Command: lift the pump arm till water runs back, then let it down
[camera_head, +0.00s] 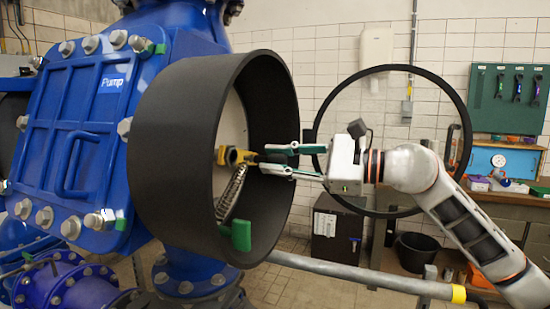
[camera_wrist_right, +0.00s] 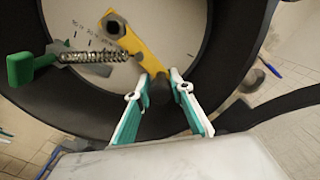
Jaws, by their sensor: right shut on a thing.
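The pump arm is a yellow lever (camera_head: 231,156) inside a wide black ring on the blue pump body (camera_head: 85,130). In the right wrist view the yellow lever (camera_wrist_right: 143,47) runs from a dark pivot nut down to a dark round grip (camera_wrist_right: 158,92). My right gripper (camera_head: 266,158) reaches in from the right and is shut on that dark grip, with one finger on each side of it in the wrist view (camera_wrist_right: 161,78). A coiled spring (camera_head: 231,193) runs from near the lever to a green block (camera_head: 241,234). My left gripper is not in view.
The black ring's wall (camera_head: 180,160) surrounds the lever closely. A large thin black hoop (camera_head: 463,110) stands behind my right arm. A grey pipe (camera_head: 365,280) crosses below. A workbench (camera_head: 520,198) and green tool board (camera_head: 500,110) are at the right. White marked face (camera_wrist_right: 85,30) lies behind the spring.

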